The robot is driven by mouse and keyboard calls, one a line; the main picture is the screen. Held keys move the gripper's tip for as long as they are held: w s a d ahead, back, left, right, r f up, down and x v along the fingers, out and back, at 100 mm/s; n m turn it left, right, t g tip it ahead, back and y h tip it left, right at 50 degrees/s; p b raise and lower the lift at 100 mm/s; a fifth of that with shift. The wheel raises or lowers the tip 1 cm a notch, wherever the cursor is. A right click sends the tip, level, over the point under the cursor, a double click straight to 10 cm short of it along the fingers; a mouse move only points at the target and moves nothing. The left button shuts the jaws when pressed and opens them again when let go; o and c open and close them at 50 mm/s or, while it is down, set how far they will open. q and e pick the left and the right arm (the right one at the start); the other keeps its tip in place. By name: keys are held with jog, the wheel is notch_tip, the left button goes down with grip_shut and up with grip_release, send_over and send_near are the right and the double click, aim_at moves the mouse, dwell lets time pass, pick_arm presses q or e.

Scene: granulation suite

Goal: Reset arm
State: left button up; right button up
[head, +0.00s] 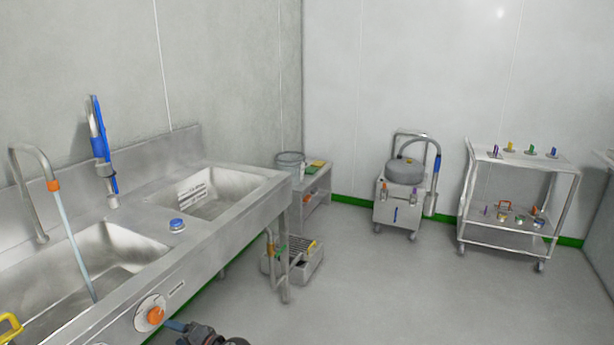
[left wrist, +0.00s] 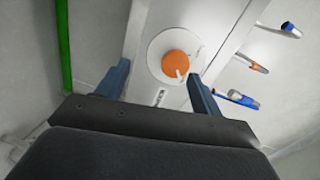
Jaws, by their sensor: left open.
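My left gripper (head: 178,325) shows at the bottom of the head view, just right of the sink's front panel. In the left wrist view my left gripper (left wrist: 157,72) has its two blue-grey fingers spread apart with nothing held. The orange knob (head: 155,315) sits on a round white dial on the sink's front. In the left wrist view the orange knob (left wrist: 175,66) shows beyond and between the fingertips, apart from them as far as I can see. My right gripper is not in view.
A pale blue stream (head: 79,258) runs from the curved tap (head: 34,168) into the near basin. The steel sink (head: 222,246) fills the left. A wheeled machine (head: 400,205) and a trolley (head: 508,236) stand at the back wall.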

pick_arm(q)
jog(key=s+d+f+n+h, duration=0.1)
jog(key=s+d+h, duration=0.6)
jog(key=d, duration=0.2)
jog(key=s+d+f+n+h, duration=0.1)
jog(key=s+d+h, duration=0.6)
jog(key=d+h, duration=0.15)
jog(key=s+d+f+g+h, duration=0.1)
jog(key=s+d+f+g, duration=0.1)
jog(key=s, duration=0.9)
jog(key=s+d+f+m+g+p, duration=0.1)
jog(key=s+d+f, duration=0.2)
jog(key=s, duration=0.9)
notch_tip(320, 180, down, 2)
jog(key=shift+d+m+g+h, duration=0.25)
jog(key=shift+m+g+h, duration=0.05)
jog(key=shift+g+h, duration=0.1)
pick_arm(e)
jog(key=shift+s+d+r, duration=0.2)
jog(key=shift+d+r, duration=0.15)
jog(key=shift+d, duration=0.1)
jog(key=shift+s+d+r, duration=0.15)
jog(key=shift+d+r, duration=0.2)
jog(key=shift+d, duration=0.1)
